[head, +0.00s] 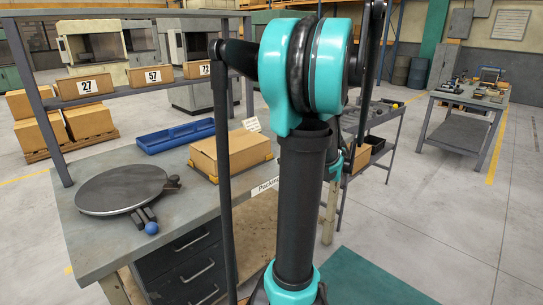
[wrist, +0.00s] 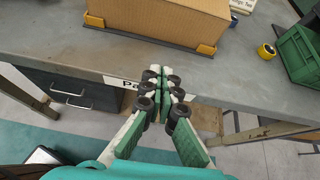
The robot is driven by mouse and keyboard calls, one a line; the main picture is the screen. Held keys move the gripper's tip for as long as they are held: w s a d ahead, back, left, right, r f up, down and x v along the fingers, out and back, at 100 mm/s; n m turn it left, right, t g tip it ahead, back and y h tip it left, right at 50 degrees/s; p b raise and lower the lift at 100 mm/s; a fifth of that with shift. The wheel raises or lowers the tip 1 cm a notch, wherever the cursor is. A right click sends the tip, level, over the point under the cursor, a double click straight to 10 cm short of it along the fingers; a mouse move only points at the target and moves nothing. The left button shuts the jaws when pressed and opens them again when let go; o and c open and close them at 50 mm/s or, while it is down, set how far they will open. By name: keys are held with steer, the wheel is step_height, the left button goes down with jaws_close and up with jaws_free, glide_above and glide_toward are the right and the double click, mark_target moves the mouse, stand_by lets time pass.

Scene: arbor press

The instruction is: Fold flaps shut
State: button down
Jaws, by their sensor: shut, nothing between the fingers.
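A brown cardboard box (head: 240,151) sits on the packing bench in a low holder with yellow corners (head: 213,178). In the wrist view the box (wrist: 160,18) is at the top, cut off by the frame edge. My gripper (wrist: 166,82) is shut and empty. It shows at the bench's front edge, on the near side of the box and apart from it. The head view does not show my gripper.
The grey bench (head: 88,232) also carries a round turntable (head: 122,188) and a blue tray (head: 178,136). In the wrist view a yellow tape roll (wrist: 266,51) and a green crate (wrist: 301,52) are right of the box. Numbered boxes line the shelf above.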

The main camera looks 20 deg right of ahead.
steer(key=w+a+r+n+g, duration=0.1)
steer(key=w+a+r+n, duration=0.4)
steer(key=n, duration=0.7)
steer(key=w+a+r+n, duration=0.1)
steer(key=w+r+n, duration=0.2)
steer(key=w+n, duration=0.65)
steer(key=w+a+r+n+g, duration=0.1)
steer(key=w+a+r+n, duration=0.25)
steer(key=n, duration=1.05)
glide_above(234, 142)
steer(key=shift+h, duration=0.4)
step_height(234, 142, down, 5)
steer(key=shift+d+f, duration=0.1)
steer(key=shift+f, duration=0.1)
step_height(234, 142, down, 2)
steer(key=shift+s+f, duration=0.1)
steer(key=shift+f, duration=0.75)
